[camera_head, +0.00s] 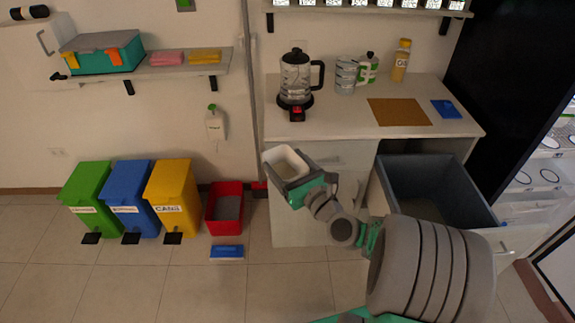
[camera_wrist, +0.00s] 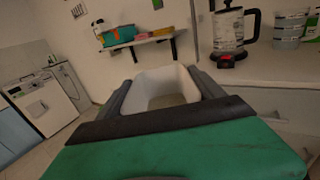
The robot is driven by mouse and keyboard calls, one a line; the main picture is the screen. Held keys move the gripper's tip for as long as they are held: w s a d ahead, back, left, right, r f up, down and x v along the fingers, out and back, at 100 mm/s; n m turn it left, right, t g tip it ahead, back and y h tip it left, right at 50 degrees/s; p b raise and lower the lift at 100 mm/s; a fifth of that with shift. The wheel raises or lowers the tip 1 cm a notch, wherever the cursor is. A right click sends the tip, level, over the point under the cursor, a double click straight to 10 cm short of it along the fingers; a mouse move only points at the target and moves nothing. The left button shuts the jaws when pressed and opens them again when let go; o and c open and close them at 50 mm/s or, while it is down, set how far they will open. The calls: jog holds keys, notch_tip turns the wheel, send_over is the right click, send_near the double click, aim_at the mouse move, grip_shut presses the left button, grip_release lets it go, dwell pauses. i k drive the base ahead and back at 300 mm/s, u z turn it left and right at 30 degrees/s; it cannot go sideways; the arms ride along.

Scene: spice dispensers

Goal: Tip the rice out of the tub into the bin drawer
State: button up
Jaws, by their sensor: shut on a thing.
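A white tub (camera_head: 287,163) is held in front of the counter's left end. It also shows in the wrist view (camera_wrist: 155,81), between my fingers, with a greyish layer at its bottom; single grains are too small to tell. My gripper (camera_head: 297,180) is shut on the tub, which looks roughly upright. The bin drawer (camera_head: 431,180) is a grey-blue box pulled out below the counter at the right. It is open at the top, with a paler patch on its floor. The tub is to the left of the drawer and apart from it.
A kettle (camera_head: 297,78) stands on the counter (camera_head: 345,115) with jars, a brown board (camera_head: 398,111) and a blue item (camera_head: 447,109). Green, blue and yellow bins (camera_head: 172,190) and a red container (camera_head: 224,208) stand on the floor at left. A wall shelf (camera_head: 150,73) holds a toolbox.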

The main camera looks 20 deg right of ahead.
aim_at(437, 188)
jog(key=u, duration=1.7)
jog(key=k, duration=1.5)
jog(key=z, duration=1)
